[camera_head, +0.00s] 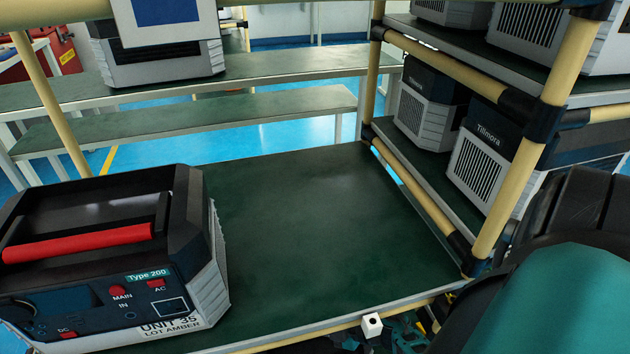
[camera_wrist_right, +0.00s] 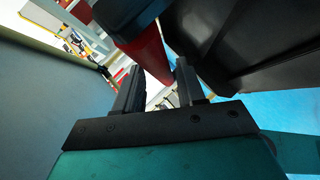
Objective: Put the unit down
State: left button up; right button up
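The unit (camera_head: 165,299) is a dark box with light ribbed sides, a red carry handle (camera_head: 78,244) and a label reading "UNIT 35 LOT AMBER". It stands upright at the left of the dark green shelf board (camera_head: 300,240), and its left part is cut off by the frame. No gripper is on the visible part of the handle. My left gripper is not in view. My right gripper (camera_wrist_right: 158,85) shows in the right wrist view with its two fingers apart. A red shape lies beyond the fingers, and I cannot tell what it is.
The board to the right of the unit is bare. A cream rack post (camera_head: 535,130) stands at its right, with similar units (camera_head: 480,170) on shelves behind it. Another unit (camera_head: 160,62) stands on a back shelf. A white cube (camera_head: 372,325) sits at the front edge.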

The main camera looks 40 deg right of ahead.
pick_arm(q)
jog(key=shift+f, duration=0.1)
pick_arm(e)
jog(key=shift+o, duration=0.9)
jog(key=shift+s+r, duration=0.15)
pick_arm(q)
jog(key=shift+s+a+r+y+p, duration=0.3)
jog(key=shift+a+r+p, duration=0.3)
jog(key=shift+p, duration=1.1)
pick_arm(e)
jog(key=v, duration=1.1)
jog(key=shift+s+d, duration=0.15)
jog(key=shift+s, duration=0.1)
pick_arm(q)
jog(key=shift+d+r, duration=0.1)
